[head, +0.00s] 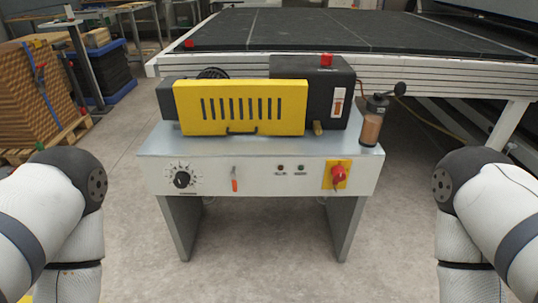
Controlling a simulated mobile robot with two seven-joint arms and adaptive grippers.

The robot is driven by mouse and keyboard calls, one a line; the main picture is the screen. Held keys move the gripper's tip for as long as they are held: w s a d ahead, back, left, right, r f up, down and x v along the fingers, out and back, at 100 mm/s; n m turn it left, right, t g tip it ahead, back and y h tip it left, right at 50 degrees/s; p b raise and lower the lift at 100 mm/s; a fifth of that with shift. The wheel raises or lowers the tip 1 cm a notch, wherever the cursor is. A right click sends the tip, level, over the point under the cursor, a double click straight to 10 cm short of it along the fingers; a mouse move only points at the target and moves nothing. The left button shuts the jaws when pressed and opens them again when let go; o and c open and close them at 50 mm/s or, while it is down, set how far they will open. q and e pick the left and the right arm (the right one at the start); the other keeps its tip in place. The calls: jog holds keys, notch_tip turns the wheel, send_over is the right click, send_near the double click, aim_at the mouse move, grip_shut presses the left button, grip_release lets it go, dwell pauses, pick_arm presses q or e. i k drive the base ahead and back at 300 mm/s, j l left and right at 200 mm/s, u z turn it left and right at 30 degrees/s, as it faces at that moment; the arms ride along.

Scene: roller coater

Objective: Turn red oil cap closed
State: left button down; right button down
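The roller coater (260,150) stands centred in front of me in the head view. A small red cap (326,60) sits on top of its black housing (300,72), at the right rear of the machine. The cap is small, and I cannot tell how far it is turned. My left and right arm links show at the left and right edges. Neither gripper is in view, and nothing of mine touches the machine.
A yellow slotted guard (240,108) covers the machine's front. A crank handle (396,91) and a brown-filled cylinder (373,124) stand at its right. The front panel has a black dial (182,179) and a red switch (338,175). A large dark-topped table (340,28) stands close behind.

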aim_at(326, 59)
jog(key=i+l, duration=0.2)
jog(key=l, duration=0.15)
jog(key=i+l+u, duration=0.1)
jog(key=l, duration=0.3)
jog(key=i+l, duration=0.5)
jog(key=l, duration=0.3)
jog(key=i+l+u, duration=0.1)
jog(key=l, duration=0.25)
jog(key=i+l, duration=0.25)
jog(key=l, duration=0.15)
